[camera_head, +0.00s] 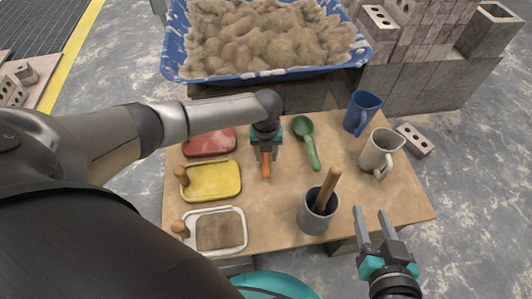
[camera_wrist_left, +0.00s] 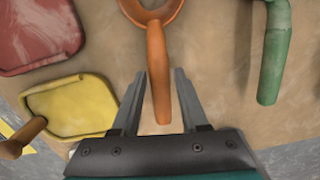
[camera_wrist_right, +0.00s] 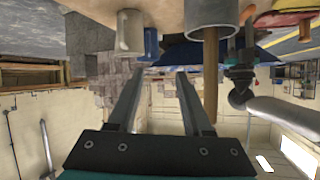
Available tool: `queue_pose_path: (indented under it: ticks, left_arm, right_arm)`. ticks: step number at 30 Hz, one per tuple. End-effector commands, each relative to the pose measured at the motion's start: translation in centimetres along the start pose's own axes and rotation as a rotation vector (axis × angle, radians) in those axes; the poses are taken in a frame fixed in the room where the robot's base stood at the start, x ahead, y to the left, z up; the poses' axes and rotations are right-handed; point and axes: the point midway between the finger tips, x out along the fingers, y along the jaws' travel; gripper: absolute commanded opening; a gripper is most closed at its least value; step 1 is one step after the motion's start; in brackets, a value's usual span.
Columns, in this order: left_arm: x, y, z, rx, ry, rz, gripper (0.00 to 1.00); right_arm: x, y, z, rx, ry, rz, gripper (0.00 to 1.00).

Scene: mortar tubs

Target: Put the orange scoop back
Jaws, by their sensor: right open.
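The orange scoop lies on the table; its handle (camera_head: 266,167) shows below my left gripper in the head view, where the gripper and arm hide its bowl. The left wrist view shows the handle (camera_wrist_left: 157,72) and part of the round bowl at the top edge. My left gripper (camera_head: 266,155) points down over the scoop. In its wrist view the open fingers (camera_wrist_left: 158,98) stand on either side of the handle, with gaps on both sides. My right gripper (camera_head: 372,212) is open and empty off the table's front right edge; its fingers (camera_wrist_right: 160,100) also show in the right wrist view.
A green scoop (camera_head: 308,142) lies to the right. Red (camera_head: 210,143), yellow (camera_head: 212,182) and white-rimmed (camera_head: 242,232) trowels or floats lie left. A grey cup (camera_head: 314,216) holds a wooden handle. A blue jug (camera_head: 361,112) and cream jug (camera_head: 381,152) stand right. A blue tub (camera_head: 180,60) of mortar is behind.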

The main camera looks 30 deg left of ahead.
Motion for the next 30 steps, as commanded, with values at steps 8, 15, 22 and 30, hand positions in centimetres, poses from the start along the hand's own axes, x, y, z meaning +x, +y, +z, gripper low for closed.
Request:
queue_pose_path:
  ticks: [8,15,22,30]
  left_arm:
    - [0.0,0.0,0.0,0.000,0.000,0.000,0.64]
    - [0.0,0.0,-0.1,0.000,0.001,0.001,0.64]
    - [-0.3,0.0,0.0,0.000,0.001,0.000,0.64]
    - [-1.9,0.0,0.0,-0.001,0.000,0.000,0.64]
  right_arm:
    - [0.0,0.0,0.0,0.000,0.000,0.000,0.50]
    - [0.0,-0.1,-0.1,0.002,0.011,-0.003,0.50]
    - [-0.2,-0.6,-0.9,0.008,0.059,-0.014,0.50]
    - [-0.7,1.0,-0.1,-0.012,-0.106,0.029,0.50]
